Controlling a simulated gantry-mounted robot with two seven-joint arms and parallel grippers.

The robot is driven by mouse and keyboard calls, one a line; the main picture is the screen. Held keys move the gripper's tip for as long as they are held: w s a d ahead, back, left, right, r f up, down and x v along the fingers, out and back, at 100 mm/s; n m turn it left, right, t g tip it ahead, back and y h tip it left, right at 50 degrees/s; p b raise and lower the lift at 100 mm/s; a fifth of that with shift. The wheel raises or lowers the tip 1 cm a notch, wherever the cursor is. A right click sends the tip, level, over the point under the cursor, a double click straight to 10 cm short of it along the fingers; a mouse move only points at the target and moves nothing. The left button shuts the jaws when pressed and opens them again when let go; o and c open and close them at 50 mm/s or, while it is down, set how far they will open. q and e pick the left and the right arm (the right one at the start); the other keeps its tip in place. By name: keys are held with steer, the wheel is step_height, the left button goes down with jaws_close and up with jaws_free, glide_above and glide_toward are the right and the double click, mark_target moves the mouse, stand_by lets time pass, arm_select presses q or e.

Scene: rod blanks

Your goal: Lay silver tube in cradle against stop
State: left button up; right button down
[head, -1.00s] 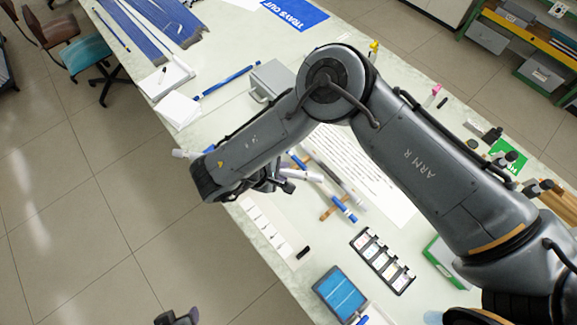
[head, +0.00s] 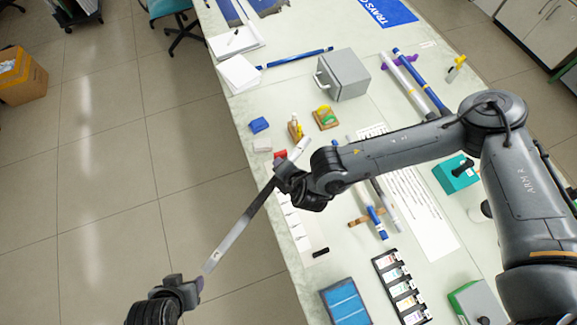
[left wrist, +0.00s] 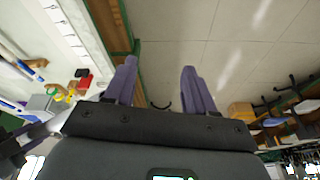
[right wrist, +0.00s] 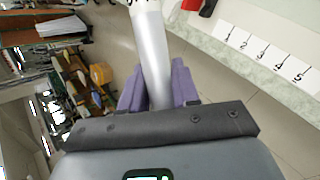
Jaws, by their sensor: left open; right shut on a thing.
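The silver tube (head: 236,233) is held slanted in the air off the table's left edge, its near end low and its far end over the edge. My right gripper (head: 282,178) is shut on it toward its far part; the tube runs between the fingers in the right wrist view (right wrist: 152,60). My left gripper (head: 196,284) is close to the tube's near end; in the left wrist view its fingers (left wrist: 160,85) are apart with nothing between them. A brown wooden support (head: 358,221) under several rods and a purple support (head: 385,64) stand on the table; I cannot tell which is the cradle.
A grey box (head: 344,76) stands at the back. A blue tray (head: 345,302) and a black rack of cards (head: 400,288) lie at the front. A row of numbered cards (right wrist: 262,55) runs along the table edge. Open floor lies left of the table.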

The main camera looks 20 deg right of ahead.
steer(key=w+a+f+n+g+y+b, duration=0.2)
steer(key=w+f+n+g+y+b, duration=0.15)
steer(key=f+n+y+b, duration=0.6)
steer(key=shift+n+g+y, duration=0.25)
steer(key=shift+n+g, duration=0.4)
steer(key=shift+g, duration=0.1)
steer(key=shift+w+d+f+b, duration=0.1)
steer(key=shift+d+f+b, duration=0.95)
steer(key=shift+f+b, duration=1.5)
steer(key=shift+w+d+f+b, duration=0.1)
steer(key=shift+d+f+b, duration=1)
steer(key=shift+f+b, duration=1.45)
steer(key=shift+d+f+b, duration=1.05)
steer(key=shift+f+b, duration=1.25)
steer(key=shift+f, duration=0.5)
steer(key=shift+f+b, duration=1.4)
steer(key=shift+f, duration=0.25)
steer(key=shift+w, duration=0.1)
steer(key=shift+w+b, duration=0.55)
steer(key=shift+w, duration=0.05)
